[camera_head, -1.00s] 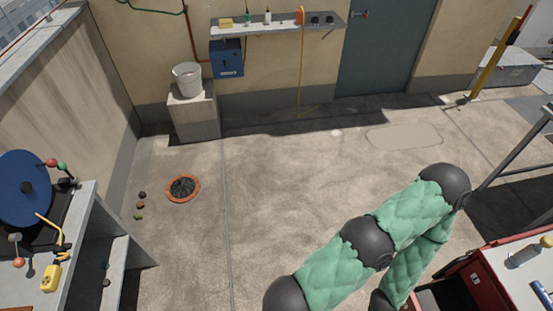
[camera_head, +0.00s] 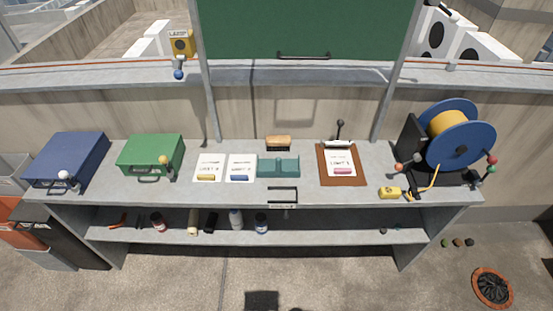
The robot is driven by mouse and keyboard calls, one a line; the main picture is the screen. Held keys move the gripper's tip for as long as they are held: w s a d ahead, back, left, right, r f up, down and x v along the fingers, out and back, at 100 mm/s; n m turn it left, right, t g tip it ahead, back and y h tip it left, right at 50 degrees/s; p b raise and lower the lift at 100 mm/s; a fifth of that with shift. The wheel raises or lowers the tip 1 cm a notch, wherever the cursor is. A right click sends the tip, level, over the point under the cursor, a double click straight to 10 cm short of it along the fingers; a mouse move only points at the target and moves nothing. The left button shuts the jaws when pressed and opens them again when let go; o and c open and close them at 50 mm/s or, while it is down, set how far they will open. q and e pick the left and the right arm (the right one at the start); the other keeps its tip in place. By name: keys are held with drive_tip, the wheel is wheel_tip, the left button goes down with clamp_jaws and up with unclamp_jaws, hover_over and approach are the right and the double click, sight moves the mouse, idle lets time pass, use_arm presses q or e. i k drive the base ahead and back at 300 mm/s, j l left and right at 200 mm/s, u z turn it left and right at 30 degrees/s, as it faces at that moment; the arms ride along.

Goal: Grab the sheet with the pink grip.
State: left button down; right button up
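A white sheet with a pink grip (camera_head: 343,170) along its lower edge lies on a brown clipboard (camera_head: 326,177) on the grey workbench, right of centre. A second white sheet (camera_head: 210,161) with a yellow grip and a third white sheet (camera_head: 241,160) with a blue grip lie side by side left of centre. Neither of my grippers is in view.
A teal holder (camera_head: 278,167) and a brown brush (camera_head: 278,142) sit mid-bench. Green (camera_head: 150,150) and blue (camera_head: 66,158) cases stand left; a blue reel (camera_head: 466,135) and yellow tool (camera_head: 390,193) right. A lower shelf (camera_head: 300,235) holds several small items. The floor in front looks mostly clear.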

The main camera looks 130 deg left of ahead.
sight(340, 161)
drive_tip(key=u, duration=4.2)
drive_tip(key=i+l+u, duration=0.1)
drive_tip(key=l+u, duration=0.45)
drive_tip(key=u, duration=0.25)
drive_tip(key=l+u, duration=0.65)
drive_tip(key=u, duration=0.15)
